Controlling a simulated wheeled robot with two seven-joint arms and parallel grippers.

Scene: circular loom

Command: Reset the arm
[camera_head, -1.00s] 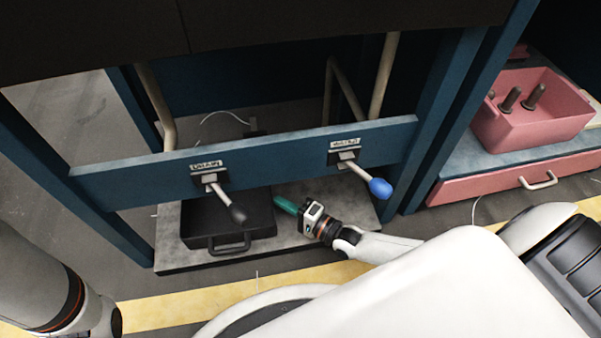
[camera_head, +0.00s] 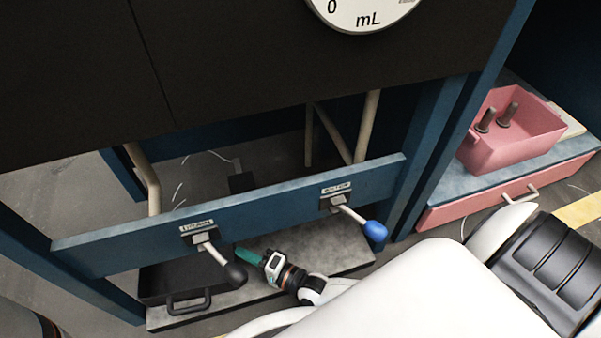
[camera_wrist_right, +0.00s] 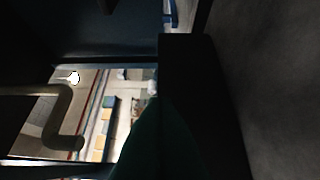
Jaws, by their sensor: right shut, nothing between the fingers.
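My right gripper (camera_head: 246,256), with green fingers, is low in front of the blue crossbar, between the two levers. It is shut and empty, apart from both levers. In the right wrist view its dark green fingers (camera_wrist_right: 165,135) fill the lower middle. My left gripper is not in view; only a bit of my left arm shows at the lower left corner of the head view.
A black-knobbed lever (camera_head: 234,273) and a blue-knobbed lever (camera_head: 375,231) stick out of the blue crossbar (camera_head: 270,208). A black tray (camera_head: 160,290) sits on the grey base plate (camera_head: 335,247). A pink bin (camera_head: 515,140) with dark pegs stands at the right. A round mL dial (camera_head: 365,14) is above.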

